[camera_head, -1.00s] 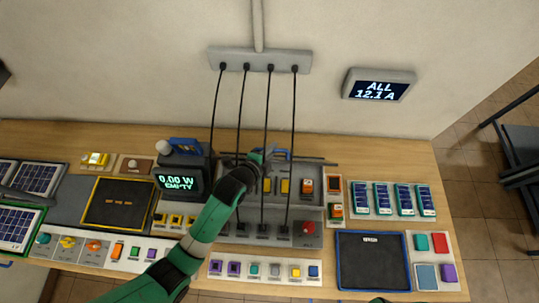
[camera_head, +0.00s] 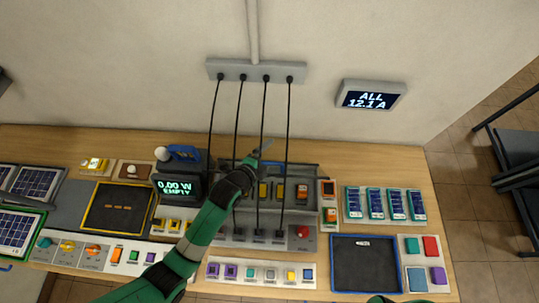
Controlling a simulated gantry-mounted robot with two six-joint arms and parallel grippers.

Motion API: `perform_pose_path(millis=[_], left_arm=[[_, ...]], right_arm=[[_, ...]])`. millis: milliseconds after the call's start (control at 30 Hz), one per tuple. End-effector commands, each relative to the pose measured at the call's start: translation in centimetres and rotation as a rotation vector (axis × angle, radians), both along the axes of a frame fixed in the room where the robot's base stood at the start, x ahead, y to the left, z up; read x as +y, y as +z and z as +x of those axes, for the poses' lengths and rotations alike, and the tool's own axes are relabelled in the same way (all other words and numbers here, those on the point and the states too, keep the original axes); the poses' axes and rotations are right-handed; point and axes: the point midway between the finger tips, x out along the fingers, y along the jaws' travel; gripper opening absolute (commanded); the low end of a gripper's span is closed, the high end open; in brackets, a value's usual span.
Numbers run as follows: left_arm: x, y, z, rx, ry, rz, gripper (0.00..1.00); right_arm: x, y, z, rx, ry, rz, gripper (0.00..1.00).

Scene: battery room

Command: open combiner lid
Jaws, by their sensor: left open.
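The grey combiner box (camera_head: 303,218) stands in the middle of the bench. Yellow and orange parts show inside its upper section, a red knob on its lower right. A thin grey edge (camera_head: 300,166), probably the lid, runs along its back; the lid's exact angle is unclear. My left gripper (camera_head: 264,149) is open, above the box's back edge, with its arm crossing the box's left side. I cannot tell whether it touches the lid. Only a green sliver of my right arm shows at the bottom edge; its gripper is out of view.
Several black cables (camera_head: 286,130) hang from the wall strip (camera_head: 257,71) to the box, close around my gripper. A dark meter (camera_head: 178,187) reading "0.00 W EMPTY" stands left.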

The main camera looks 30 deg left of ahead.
Motion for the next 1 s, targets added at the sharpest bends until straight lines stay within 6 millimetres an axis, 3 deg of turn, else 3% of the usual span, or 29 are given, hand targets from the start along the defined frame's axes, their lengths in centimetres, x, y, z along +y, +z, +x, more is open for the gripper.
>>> perform_pose_path(millis=[33,533,567,600,1000], left_arm=[[0.6,3.1,0.7,-0.053,0.008,0.013,0.56],[1.4,6.8,-0.9,-0.053,0.008,0.014,0.56],[1.5,7.0,-1.0,-0.053,0.008,0.014,0.46],[1.5,7.2,-1.1,-0.052,0.008,0.013,0.30],[2.0,8.9,-2.8,-0.041,0.004,0.005,0.30]], right_arm=[[0.0,1.2,0.0,0.000,0.000,0.000,0.50],[0.0,5.7,0.0,0.000,0.000,0.000,0.50],[0.0,6.0,0.0,0.000,0.000,0.000,0.50],[0.0,6.3,0.0,0.000,0.000,0.000,0.50],[0.0,6.0,0.0,0.000,0.000,0.000,0.50]])
